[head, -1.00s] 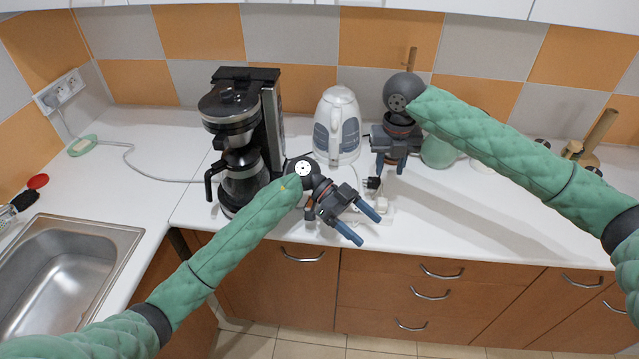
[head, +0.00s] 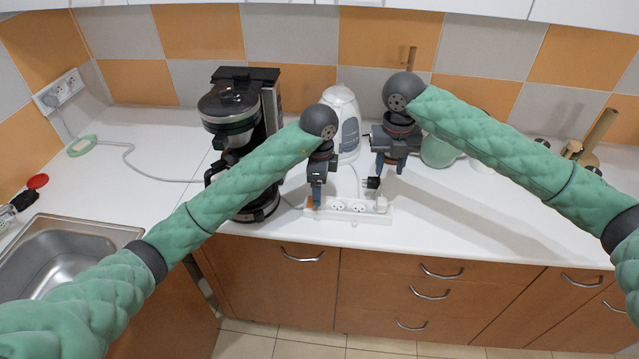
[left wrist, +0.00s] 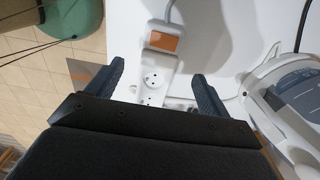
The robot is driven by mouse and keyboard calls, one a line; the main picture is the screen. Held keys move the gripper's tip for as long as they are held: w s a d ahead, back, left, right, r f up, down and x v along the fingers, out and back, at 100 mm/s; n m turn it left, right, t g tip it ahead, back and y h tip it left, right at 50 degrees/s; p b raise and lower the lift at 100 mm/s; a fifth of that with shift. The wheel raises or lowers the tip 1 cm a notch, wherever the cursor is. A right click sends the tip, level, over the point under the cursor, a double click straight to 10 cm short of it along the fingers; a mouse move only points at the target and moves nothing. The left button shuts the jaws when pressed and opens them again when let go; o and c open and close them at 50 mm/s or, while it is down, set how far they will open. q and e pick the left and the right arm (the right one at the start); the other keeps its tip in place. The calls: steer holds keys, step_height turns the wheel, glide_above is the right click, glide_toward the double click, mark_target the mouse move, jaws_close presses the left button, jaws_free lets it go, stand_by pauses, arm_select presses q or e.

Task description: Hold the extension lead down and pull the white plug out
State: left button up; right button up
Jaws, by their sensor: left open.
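The white extension lead (head: 347,211) lies on the counter in front of the kettle, sockets up. The white plug (head: 382,204) appears to sit at its right end, beside a black plug (head: 373,182). My left gripper (head: 318,203) points down over the lead's left end. In the left wrist view my left gripper (left wrist: 157,71) is open, its fingers on either side of the lead (left wrist: 153,67), near its orange switch (left wrist: 164,42); I cannot tell if they touch it. My right gripper (head: 390,170) looks open and empty, above and behind the plugs.
A coffee maker (head: 272,112) stands left of the lead, close to my left arm. A white kettle (head: 347,125) stands behind, also in the left wrist view (left wrist: 285,100). A sink (head: 60,255) is at the left. The counter right of the lead is mostly clear.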

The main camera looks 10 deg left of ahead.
mark_target(342, 209)
arm_select(q)
steer(key=shift+f, duration=3.85)
steer(key=shift+c, duration=0.4)
steer(key=c, duration=1.2)
